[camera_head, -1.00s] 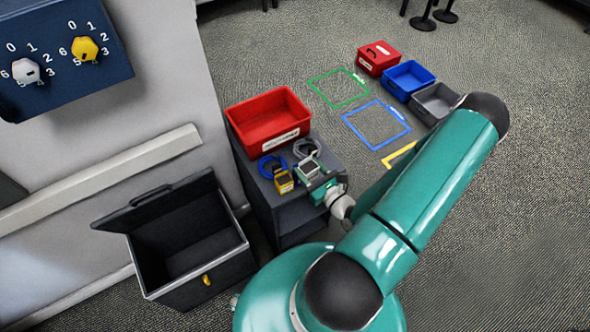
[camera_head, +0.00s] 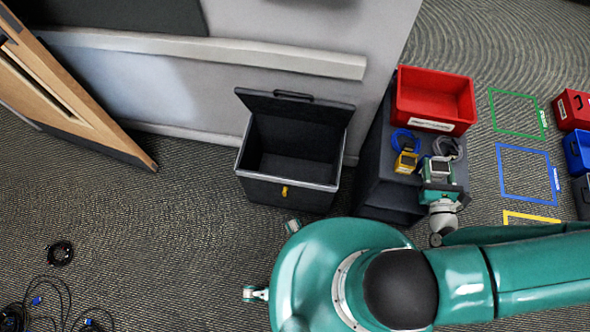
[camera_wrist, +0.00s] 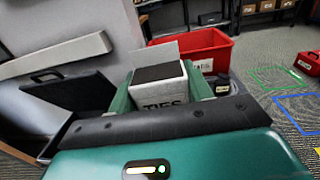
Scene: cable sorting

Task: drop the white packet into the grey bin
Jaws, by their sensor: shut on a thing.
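The white packet (camera_wrist: 153,96), with a dark top and lettering that seems to read "TIES", is between the green fingers of my gripper (camera_wrist: 162,84) in the wrist view. In the head view the packet (camera_head: 440,166) shows small at my gripper (camera_head: 439,178), over the dark cabinet top. Whether it still touches the top is unclear. The grey bin (camera_head: 583,192) is at the right edge of the head view, mostly cut off, on the floor well away from my gripper.
A red tray (camera_head: 436,98), a blue cable (camera_head: 400,140), a yellow device (camera_head: 406,161) and a grey cable (camera_head: 452,148) sit on the cabinet (camera_head: 372,165). An open black box (camera_head: 262,183) stands left. Blue (camera_head: 577,150) and red (camera_head: 568,112) bins neighbour the grey one. Loose cables lie lower left.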

